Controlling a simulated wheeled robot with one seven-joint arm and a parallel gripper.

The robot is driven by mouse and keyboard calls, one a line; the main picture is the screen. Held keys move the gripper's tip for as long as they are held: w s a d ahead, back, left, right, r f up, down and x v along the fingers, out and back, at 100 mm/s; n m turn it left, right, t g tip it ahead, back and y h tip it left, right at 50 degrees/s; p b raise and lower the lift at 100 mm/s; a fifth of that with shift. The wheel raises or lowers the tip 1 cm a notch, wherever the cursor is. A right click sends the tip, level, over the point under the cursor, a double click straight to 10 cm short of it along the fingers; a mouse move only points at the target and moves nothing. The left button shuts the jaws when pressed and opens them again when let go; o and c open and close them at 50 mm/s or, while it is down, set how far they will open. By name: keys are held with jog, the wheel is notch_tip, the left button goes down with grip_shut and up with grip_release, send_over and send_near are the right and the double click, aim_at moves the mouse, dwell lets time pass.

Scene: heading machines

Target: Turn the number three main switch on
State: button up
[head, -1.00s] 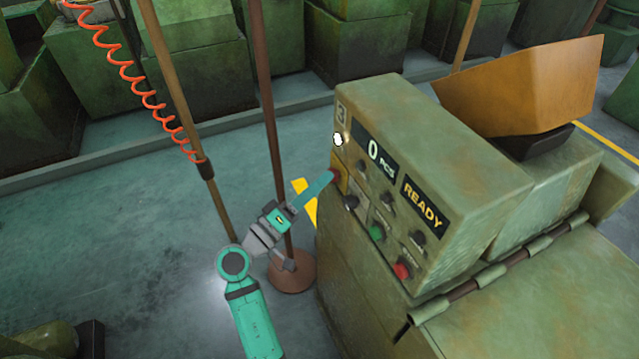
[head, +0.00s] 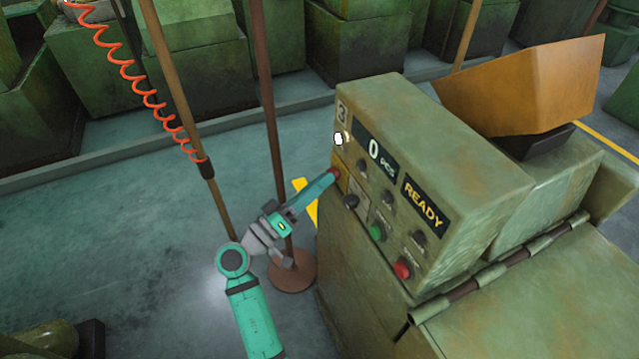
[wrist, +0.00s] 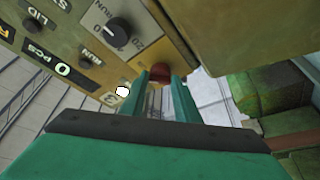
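The machine marked 3 (head: 341,114) has a sloped control panel. A red knob (head: 334,172) on a yellow plate (head: 342,184) sits at the panel's left edge; its label is not readable. I take it as the main switch. My gripper (head: 328,179) reaches it from the lower left. In the wrist view the red knob (wrist: 159,73) fills the narrow gap between the fingertips, so my gripper (wrist: 160,80) looks shut on it. The fingers partly hide the knob, and its turned position is not clear.
The panel carries a lit white lamp (head: 338,139), a "0 PCS" display (head: 375,153), a READY display (head: 424,204), black knobs, a green button (head: 377,231) and a red button (head: 402,269). A brown post (head: 270,120) stands close behind my arm. Open floor lies left.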

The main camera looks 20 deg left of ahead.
jog(key=o, duration=0.4)
jog(key=shift+c, duration=0.2)
jog(key=shift+s, duration=0.1)
jog(key=v, duration=1)
jog(key=shift+s+a+f, duration=0.15)
jog(key=shift+s+a, duration=0.05)
jog(key=shift+s, duration=0.05)
